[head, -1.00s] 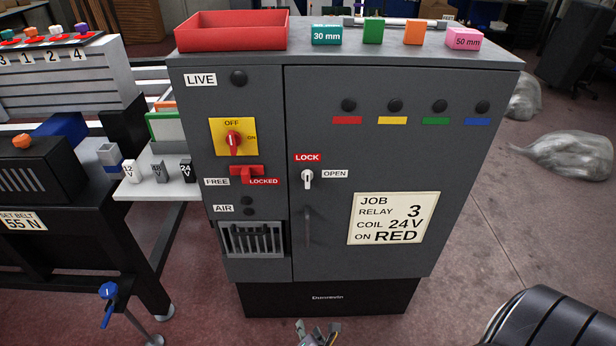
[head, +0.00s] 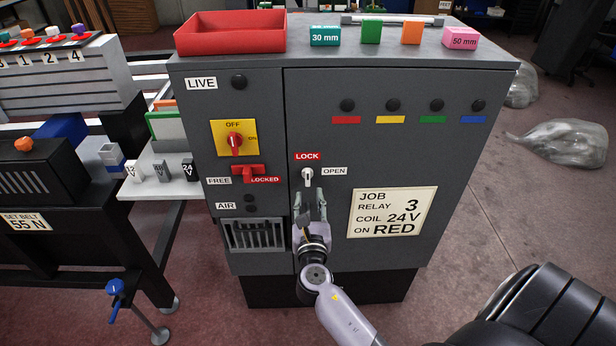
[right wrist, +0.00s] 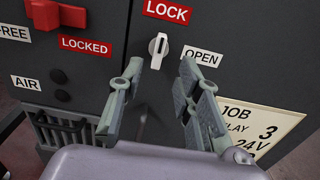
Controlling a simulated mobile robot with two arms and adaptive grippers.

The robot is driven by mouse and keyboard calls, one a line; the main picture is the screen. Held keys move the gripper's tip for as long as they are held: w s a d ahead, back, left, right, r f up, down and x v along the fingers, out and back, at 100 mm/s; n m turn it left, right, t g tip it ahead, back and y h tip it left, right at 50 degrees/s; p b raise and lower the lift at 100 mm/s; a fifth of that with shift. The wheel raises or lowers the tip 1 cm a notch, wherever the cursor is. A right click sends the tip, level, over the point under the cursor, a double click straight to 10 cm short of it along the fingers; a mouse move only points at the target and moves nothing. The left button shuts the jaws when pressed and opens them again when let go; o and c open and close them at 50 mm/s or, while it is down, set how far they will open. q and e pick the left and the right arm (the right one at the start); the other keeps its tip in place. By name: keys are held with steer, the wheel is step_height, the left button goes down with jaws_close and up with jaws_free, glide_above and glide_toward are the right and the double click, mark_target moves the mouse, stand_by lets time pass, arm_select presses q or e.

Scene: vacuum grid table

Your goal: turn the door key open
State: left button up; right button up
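The door key (head: 308,176) is a small white knob on the grey cabinet door (head: 385,160), below the red LOCK label (head: 307,156) and left of the white OPEN label (head: 334,171). Its handle stands about upright. In the right wrist view the key (right wrist: 158,50) shows just beyond the fingertips, between them and not touched as far as I can see. My right gripper (head: 310,194) is open and empty, just below the key; its spread fingers also show in the right wrist view (right wrist: 158,72). My left gripper is not in view.
A dark door handle (right wrist: 141,122) lies behind my right gripper. A red slider (head: 248,172) and a yellow rotary switch (head: 235,138) sit on the left panel. A red tray (head: 230,34) and several coloured blocks stand on the cabinet top.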

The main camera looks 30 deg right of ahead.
mark_target(308, 179)
steer(key=x, duration=0.8)
steer(key=shift+w, duration=0.1)
jaws_close()
steer(key=shift+f, duration=0.1)
